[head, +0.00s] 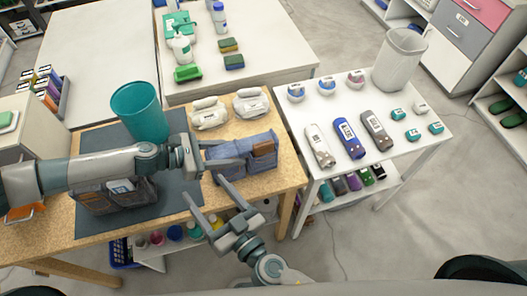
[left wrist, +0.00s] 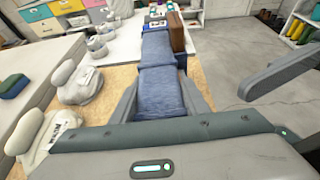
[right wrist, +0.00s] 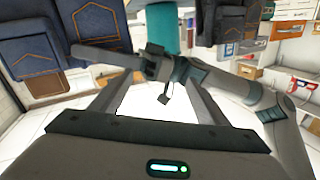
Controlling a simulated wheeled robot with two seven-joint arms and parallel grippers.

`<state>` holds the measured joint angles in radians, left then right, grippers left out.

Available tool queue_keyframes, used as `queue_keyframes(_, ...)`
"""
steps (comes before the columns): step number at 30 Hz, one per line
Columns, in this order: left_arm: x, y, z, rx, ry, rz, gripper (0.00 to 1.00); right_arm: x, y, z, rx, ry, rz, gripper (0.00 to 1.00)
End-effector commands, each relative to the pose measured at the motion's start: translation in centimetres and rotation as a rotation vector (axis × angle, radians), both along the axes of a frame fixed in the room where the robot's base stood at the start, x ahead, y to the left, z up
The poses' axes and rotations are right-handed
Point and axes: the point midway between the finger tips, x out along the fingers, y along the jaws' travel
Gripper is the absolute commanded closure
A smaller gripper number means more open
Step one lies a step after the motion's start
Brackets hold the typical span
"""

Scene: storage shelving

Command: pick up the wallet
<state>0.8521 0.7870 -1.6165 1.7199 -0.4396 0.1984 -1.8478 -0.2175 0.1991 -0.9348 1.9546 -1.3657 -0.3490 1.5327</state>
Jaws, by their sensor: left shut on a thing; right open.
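The brown wallet (head: 263,149) sticks up out of a pocket of the blue denim piece (head: 245,166) at the right edge of the wooden table. It also shows as a brown upright block in the left wrist view (left wrist: 177,32), beyond my fingers. My left gripper (head: 226,152) is shut on the denim piece, with denim between its fingers in the left wrist view (left wrist: 160,92); its fingers are apart from the wallet. My right gripper (head: 204,189) is open and empty, low in front of the table edge.
A second denim piece (head: 118,197) lies on the dark mat (head: 180,200) under my left arm.

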Motion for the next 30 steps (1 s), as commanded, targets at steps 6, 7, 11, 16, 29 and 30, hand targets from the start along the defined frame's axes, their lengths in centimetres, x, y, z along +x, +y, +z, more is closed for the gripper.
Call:
queue_keyframes(6, 0.0, 0.0, 0.1, -0.001, -0.001, 0.000, 0.96, 4.0, -7.2, 0.1, -0.133, -0.045, -0.354, 0.31)
queue_keyframes(7, 0.0, 0.0, 0.1, -0.001, -0.001, 0.000, 0.96, 4.2, -8.1, 0.1, -0.149, -0.049, -0.395, 0.31)
queue_keyframes(11, 0.0, 0.0, 0.1, -0.001, -0.001, 0.000, 0.96, 4.9, -11.3, 0.3, -0.201, -0.062, -0.532, 0.31)
queue_keyframes(16, 0.0, 0.0, 0.1, -0.001, -0.001, 0.000, 0.96, 5.1, -13.3, 0.5, -0.233, -0.069, -0.616, 0.31)
queue_keyframes(29, 0.0, -0.1, 0.1, -0.002, -0.001, 0.000, 0.96, 5.3, -13.6, 0.6, -0.237, -0.071, -0.627, 0.31)
queue_keyframes(30, 0.0, -0.1, 0.1, -0.002, -0.001, 0.000, 0.96, 5.5, -13.6, 0.6, -0.236, -0.072, -0.627, 0.31)
